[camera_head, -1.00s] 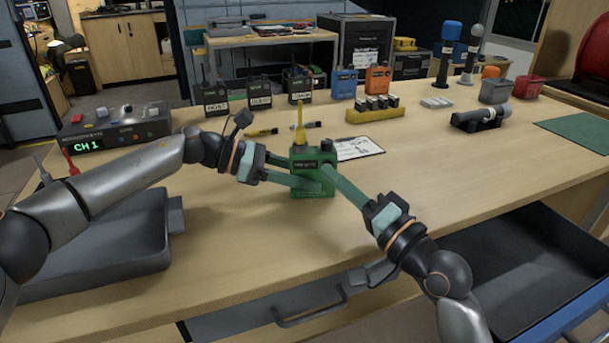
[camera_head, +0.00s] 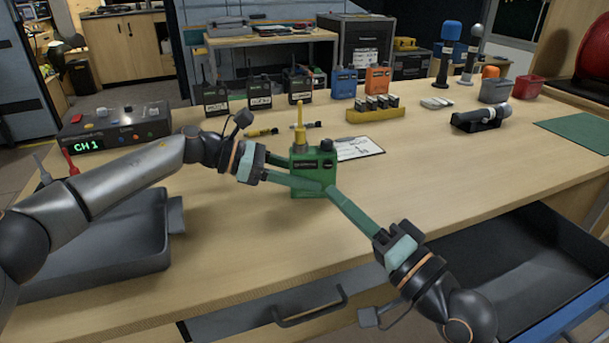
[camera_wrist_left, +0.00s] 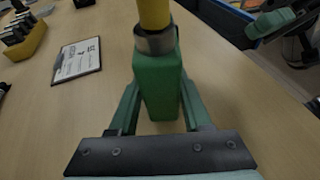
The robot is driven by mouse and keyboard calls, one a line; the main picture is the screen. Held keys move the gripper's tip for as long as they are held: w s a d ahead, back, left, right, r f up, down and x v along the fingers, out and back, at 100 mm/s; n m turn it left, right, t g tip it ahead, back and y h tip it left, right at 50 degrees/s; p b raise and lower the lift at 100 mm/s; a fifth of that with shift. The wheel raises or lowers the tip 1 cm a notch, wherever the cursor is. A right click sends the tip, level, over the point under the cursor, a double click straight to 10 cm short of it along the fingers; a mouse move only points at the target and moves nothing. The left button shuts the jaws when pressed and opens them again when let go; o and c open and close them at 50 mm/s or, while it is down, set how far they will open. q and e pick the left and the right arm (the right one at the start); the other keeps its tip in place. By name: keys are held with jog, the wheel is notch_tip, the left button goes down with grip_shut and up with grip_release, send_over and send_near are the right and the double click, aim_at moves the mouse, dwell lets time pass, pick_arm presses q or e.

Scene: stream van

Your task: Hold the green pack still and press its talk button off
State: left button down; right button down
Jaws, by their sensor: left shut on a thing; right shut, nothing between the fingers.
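The green pack (camera_head: 308,160) stands upright on the table, with a yellow antenna (camera_head: 300,124) and a dark knob on top. My left gripper (camera_head: 310,185) is shut on the pack from the left. In the left wrist view its two green fingers lie on either side of the pack (camera_wrist_left: 158,90). My right gripper (camera_head: 332,191) is shut and empty, its fingertips at the pack's front right side; I cannot tell whether they touch it. The talk button is not clearly visible; the right fingertips are close to that face.
A control box (camera_head: 115,130) showing CH 1 stands at the left, behind a grey tray (camera_head: 110,265). Several dark radios, a blue pack (camera_head: 343,82) and an orange pack (camera_head: 377,79) stand behind. A clipboard (camera_head: 358,149) lies behind the green pack. An open drawer (camera_head: 520,270) is at front right.

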pick_arm(q)
jog(key=shift+c, duration=1.4)
grip_release()
